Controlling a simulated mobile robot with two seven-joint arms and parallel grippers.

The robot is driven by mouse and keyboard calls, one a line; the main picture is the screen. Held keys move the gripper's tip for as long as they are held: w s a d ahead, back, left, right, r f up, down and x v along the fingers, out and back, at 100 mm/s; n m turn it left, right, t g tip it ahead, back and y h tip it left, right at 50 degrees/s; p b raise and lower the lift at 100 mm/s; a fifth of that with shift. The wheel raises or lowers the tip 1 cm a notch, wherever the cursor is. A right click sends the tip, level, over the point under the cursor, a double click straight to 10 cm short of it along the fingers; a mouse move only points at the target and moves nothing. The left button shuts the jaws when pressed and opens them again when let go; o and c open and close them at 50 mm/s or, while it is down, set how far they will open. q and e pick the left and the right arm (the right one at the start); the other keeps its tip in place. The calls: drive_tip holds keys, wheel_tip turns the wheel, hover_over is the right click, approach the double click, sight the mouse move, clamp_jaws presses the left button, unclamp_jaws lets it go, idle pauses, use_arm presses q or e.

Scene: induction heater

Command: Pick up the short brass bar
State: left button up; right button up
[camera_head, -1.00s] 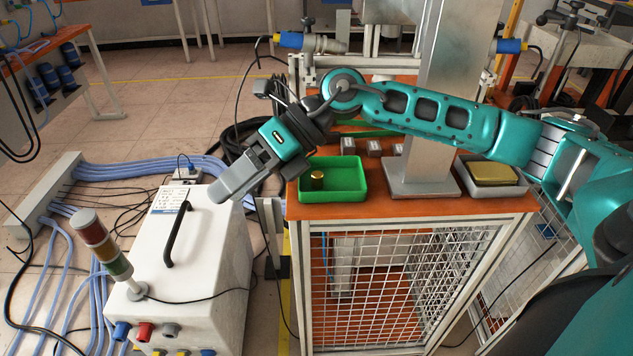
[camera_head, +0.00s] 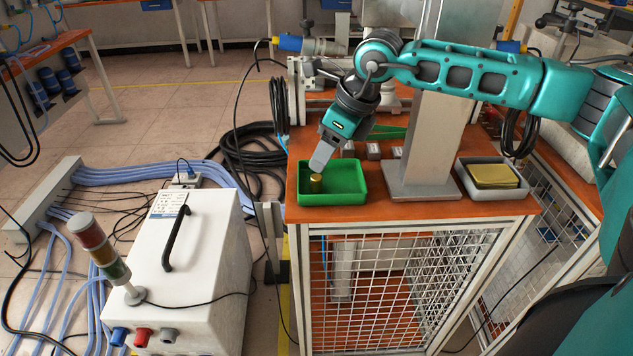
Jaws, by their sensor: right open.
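The short brass bar (camera_head: 316,184) stands upright in the green tray (camera_head: 348,197), near its left side. My right gripper (camera_head: 320,164) points down over the tray, its fingertips just above and close to the brass bar. It is open, though the gap between its fingers is hard to see from this side. I cannot tell whether a finger touches the bar. My left gripper is not in view.
The orange table (camera_head: 420,211) carries a grey metal column (camera_head: 425,150), a grey tray (camera_head: 473,192) with yellowish plates (camera_head: 494,176), and small grey blocks (camera_head: 373,151). A white machine (camera_head: 205,265) with a black handle and signal lamp (camera_head: 101,245) stands at left.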

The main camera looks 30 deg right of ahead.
sight(317, 177)
drive_tip(key=x, duration=0.3)
drive_tip(key=s+x, duration=0.1)
drive_tip(key=x, duration=0.1)
drive_tip(key=shift+w+f, duration=0.1)
drive_tip(key=shift+f, duration=0.35)
drive_tip(key=shift+c, duration=0.4)
drive_tip(key=shift+r, duration=0.1)
clamp_jaws()
